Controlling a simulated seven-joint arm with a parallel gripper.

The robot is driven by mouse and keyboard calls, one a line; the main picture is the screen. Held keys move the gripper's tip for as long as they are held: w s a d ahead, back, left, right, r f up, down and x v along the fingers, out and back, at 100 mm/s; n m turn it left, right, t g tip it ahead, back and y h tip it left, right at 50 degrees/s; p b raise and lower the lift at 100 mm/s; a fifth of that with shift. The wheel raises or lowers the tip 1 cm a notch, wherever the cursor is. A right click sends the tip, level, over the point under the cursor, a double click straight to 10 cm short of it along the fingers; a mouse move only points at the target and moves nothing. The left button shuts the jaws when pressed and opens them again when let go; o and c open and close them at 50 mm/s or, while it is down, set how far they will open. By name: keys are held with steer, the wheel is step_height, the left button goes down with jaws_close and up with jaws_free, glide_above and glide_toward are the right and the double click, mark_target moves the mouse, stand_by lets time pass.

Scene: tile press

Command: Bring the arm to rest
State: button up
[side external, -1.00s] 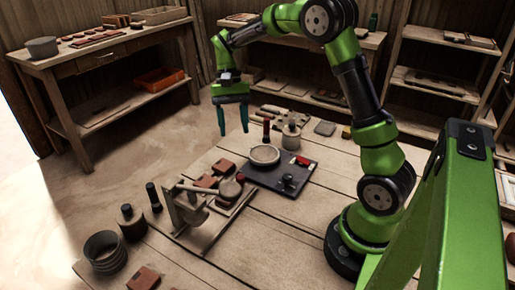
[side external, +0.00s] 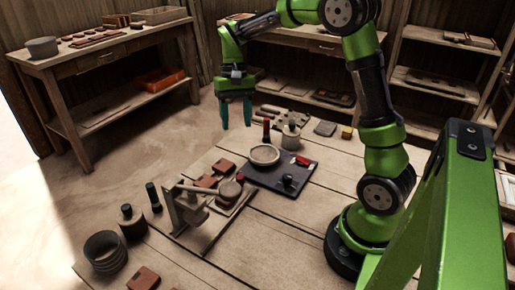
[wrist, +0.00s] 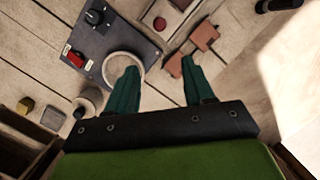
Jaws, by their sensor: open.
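My gripper (side external: 236,113) hangs in the air above the far side of the work table, fingers pointing down. Its two teal fingers are apart with nothing between them. In the wrist view the open gripper (wrist: 157,80) shows the table far below. My green and black arm rises from the table at the right and bends over toward the left.
Below stand a dark control panel (side external: 295,175) with a round pale dish (side external: 265,154), a wooden press (side external: 190,210), reddish tiles (side external: 206,181), and a pale jar (side external: 291,138). Shelves (side external: 440,80) stand behind. The air around my gripper is clear.

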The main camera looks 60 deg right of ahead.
steer(key=s+a+r+n+t, duration=0.2)
steer(key=s+a+r+t, duration=0.1)
steer(key=s, duration=0.4)
steer(key=s+a+r+n+t, duration=0.2)
steer(key=s+a+r+t, duration=0.2)
steer(key=s+a, duration=0.3)
steer(key=shift+s+a+t, duration=0.4)
steer(key=shift+s+t, duration=0.05)
steer(key=shift+t, duration=0.45)
steer(key=shift+o, duration=0.5)
